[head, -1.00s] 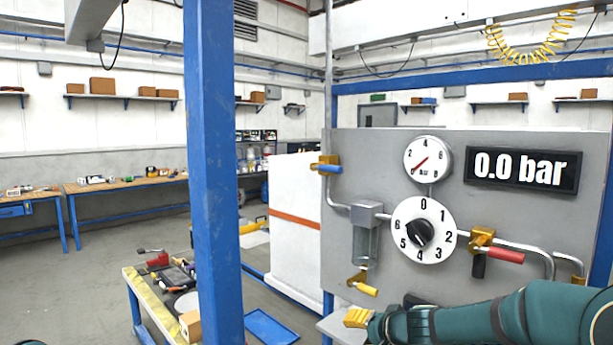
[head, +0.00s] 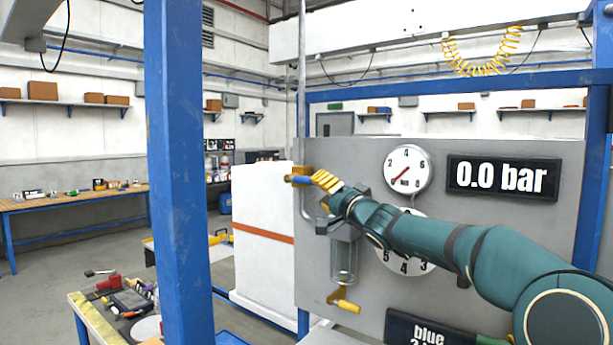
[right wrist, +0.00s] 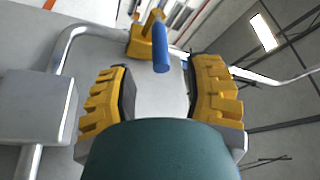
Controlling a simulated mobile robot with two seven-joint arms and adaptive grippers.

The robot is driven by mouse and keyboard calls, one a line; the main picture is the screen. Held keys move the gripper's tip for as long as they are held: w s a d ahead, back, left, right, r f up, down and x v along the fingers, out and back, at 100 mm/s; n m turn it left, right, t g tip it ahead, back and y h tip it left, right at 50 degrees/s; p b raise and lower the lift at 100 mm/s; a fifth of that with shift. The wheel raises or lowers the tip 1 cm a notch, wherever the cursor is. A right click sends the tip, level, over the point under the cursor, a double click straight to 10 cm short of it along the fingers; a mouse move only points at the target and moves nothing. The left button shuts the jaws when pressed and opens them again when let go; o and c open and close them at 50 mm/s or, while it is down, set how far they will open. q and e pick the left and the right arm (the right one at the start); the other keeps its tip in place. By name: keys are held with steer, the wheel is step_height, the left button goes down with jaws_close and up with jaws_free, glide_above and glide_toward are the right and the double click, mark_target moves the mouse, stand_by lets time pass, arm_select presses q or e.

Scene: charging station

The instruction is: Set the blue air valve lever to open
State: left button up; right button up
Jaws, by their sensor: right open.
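The blue air valve lever (head: 300,181) is on a brass valve at the upper left of the grey panel (head: 470,215). In the right wrist view the blue lever (right wrist: 160,47) points toward the camera from its brass valve body (right wrist: 141,42), beyond the fingertips. My right gripper (head: 326,182) has yellow ribbed fingers and is just right of the lever in the head view. In the right wrist view the right gripper (right wrist: 158,95) is open with nothing between its fingers. My left gripper is not in view.
The gauge (head: 407,170) and the display (head: 503,177), reading 0.0 bar, are on the panel. My right arm covers part of the numbered dial (head: 405,262). A yellow-handled valve (head: 344,303) is below. A blue post (head: 180,170) stands left.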

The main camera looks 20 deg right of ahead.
mark_target(310, 182)
steer(key=p+x, duration=0.2)
steer(key=x, duration=0.3)
steer(key=shift+w+a+r+p, duration=0.15)
steer(key=shift+w+r+p, duration=0.1)
steer(key=shift+p, duration=0.1)
steer(key=shift+w+a+p, duration=0.2)
steer(key=shift+w+p, duration=0.15)
steer(key=shift+w, duration=0.3)
jaws_close()
